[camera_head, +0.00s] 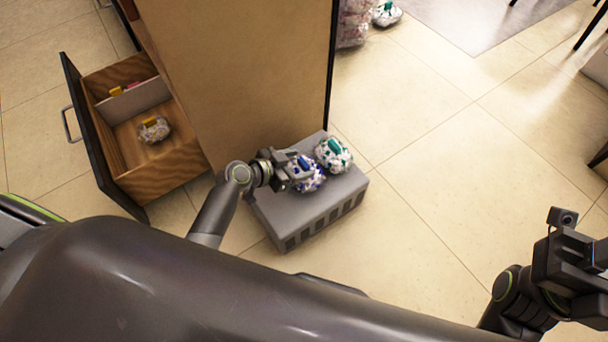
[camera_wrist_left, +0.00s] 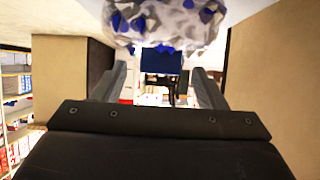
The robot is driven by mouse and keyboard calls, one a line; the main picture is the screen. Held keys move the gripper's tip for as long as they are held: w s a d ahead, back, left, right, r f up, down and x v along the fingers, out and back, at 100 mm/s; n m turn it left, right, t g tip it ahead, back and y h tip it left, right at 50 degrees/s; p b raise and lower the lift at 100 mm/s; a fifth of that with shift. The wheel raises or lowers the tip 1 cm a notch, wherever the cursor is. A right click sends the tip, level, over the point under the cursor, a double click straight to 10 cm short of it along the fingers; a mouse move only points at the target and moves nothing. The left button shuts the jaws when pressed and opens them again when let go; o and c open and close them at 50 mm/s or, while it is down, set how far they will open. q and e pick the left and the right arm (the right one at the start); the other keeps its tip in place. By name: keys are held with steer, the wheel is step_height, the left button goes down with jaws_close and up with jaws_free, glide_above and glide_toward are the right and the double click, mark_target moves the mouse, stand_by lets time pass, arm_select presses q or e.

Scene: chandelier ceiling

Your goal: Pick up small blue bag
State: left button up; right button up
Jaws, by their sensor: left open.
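The small blue bag (camera_head: 312,182), white with dark blue patches and a blue clip, sits on a grey vented box (camera_head: 283,213). My left gripper (camera_head: 298,168) is over it and hides part of it. In the left wrist view the bag (camera_wrist_left: 165,22) fills the top middle, and its blue clip (camera_wrist_left: 162,62) shows between my two fingers. The fingers are open, with a gap on each side of the clip. My right gripper (camera_head: 585,262) is at the far right, away from the box; its fingers are not clear.
A white bag with green patches (camera_head: 333,155) sits right beside the blue one on the box. A tan cabinet (camera_head: 235,75) stands behind. Its open drawer (camera_head: 160,175) at left holds a bag with a yellow clip (camera_head: 154,130).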

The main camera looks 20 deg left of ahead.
arm_select(q)
steer(key=x, duration=0.2)
steer(key=shift+w+d+f+b, duration=0.1)
steer(key=shift+w+f+b, duration=0.05)
steer(key=shift+b, duration=0.15)
steer(key=c, duration=1.4)
